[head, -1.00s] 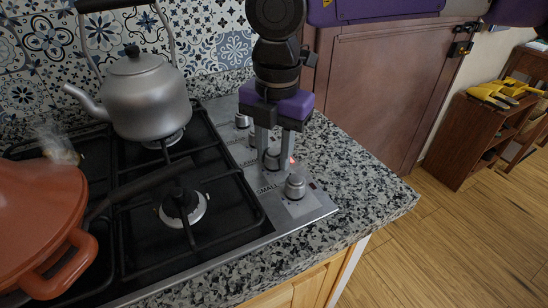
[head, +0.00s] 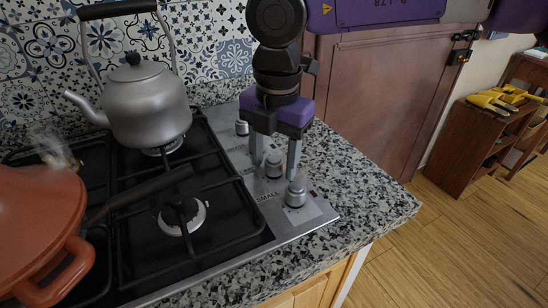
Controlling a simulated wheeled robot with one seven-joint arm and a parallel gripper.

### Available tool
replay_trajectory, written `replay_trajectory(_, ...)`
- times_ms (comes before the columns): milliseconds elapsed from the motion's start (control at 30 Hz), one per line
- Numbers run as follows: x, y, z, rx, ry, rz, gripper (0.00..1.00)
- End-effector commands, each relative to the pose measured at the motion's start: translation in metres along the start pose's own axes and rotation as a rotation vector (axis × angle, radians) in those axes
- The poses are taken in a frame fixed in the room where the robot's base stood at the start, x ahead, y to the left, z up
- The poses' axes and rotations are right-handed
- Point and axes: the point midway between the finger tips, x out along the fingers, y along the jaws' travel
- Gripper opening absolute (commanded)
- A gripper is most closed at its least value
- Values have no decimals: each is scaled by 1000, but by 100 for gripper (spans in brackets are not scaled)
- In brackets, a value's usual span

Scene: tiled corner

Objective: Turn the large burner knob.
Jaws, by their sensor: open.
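Silver burner knobs stand in a row on the steel strip at the hob's right side: a rear knob (head: 242,127), a middle knob (head: 274,168) and a front knob (head: 295,194). "SMALL" is printed beside the front knob; I cannot read which label says large. My gripper (head: 275,170) points down at the middle knob, open, with one finger on its left and one on its right. A gap seems to show between each finger and the knob. The rear knob is just left of and behind my gripper.
A grey kettle (head: 148,103) stands on the rear burner. An orange pot (head: 38,225) with a long dark handle (head: 140,192) nearby is at the left. The front burner (head: 183,215) is bare. Speckled countertop (head: 350,185) to the right is clear.

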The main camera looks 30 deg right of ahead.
Motion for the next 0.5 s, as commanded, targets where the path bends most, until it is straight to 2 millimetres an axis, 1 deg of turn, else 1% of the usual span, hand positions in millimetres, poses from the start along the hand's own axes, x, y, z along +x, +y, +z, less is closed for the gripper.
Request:
replay_trajectory(67, -1, 0, 0, 0, 0, 0, 54)
replay_trajectory(167, -9, 0, 0, 0, -1, 0, 54)
replay_trajectory(500, -62, 0, 1, 1, -2, 2, 54)
